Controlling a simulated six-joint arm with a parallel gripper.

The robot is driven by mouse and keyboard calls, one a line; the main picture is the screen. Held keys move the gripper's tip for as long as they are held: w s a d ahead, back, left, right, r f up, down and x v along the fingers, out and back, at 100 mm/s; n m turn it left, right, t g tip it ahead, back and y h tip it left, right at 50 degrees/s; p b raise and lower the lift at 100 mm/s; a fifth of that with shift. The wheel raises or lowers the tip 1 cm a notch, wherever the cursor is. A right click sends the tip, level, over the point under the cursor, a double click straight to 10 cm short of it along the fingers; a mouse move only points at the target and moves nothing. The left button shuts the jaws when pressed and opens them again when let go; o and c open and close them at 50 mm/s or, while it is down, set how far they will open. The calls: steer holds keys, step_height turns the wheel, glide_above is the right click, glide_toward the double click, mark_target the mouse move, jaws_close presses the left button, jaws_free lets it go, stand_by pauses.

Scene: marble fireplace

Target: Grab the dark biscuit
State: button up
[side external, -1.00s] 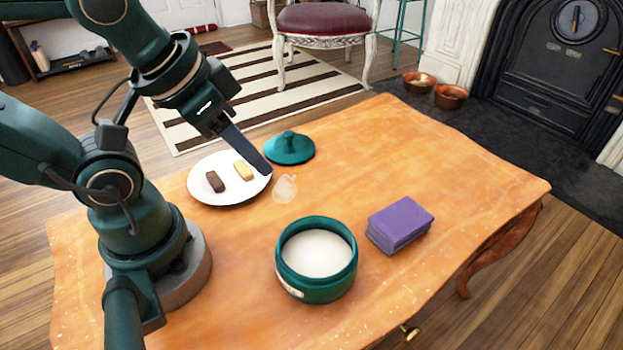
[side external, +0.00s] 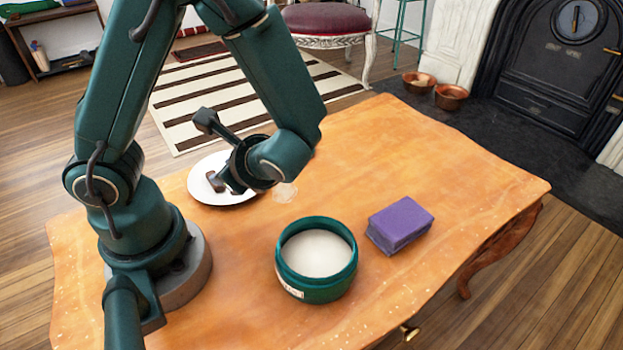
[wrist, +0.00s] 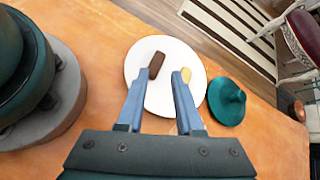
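The dark biscuit (wrist: 156,64) lies on the white plate (wrist: 162,48), beyond the left fingertip in the wrist view. A pale yellow biscuit (wrist: 186,75) lies to its right, by the right fingertip. My gripper (wrist: 161,76) is open, its two blue-grey fingers apart with nothing held between them. In the side view my gripper is low over the plate (side external: 205,165), and my arm hides much of the plate and the yellow biscuit. I cannot tell whether a finger touches either biscuit.
A teal lid (wrist: 227,102) lies right of the plate in the wrist view. In the side view, an open teal jar (side external: 316,270) with white contents and a purple sponge-like block (side external: 399,228) stand nearer. The table's right side (side external: 470,180) is clear.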

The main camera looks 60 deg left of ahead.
mark_target(228, 201)
steer(key=f+m, duration=0.1)
steer(key=f+m+y, duration=0.1)
steer(key=m, duration=0.1)
steer(key=f+m+t+y, duration=0.1)
steer(key=shift+a, duration=0.25)
steer(key=shift+s+a+f+m+y, duration=0.1)
steer(key=shift+s+f+m+y, duration=0.4)
steer(key=shift+m, duration=0.2)
steer(key=shift+x, duration=2.35)
steer(key=shift+w, duration=0.1)
jaws_close()
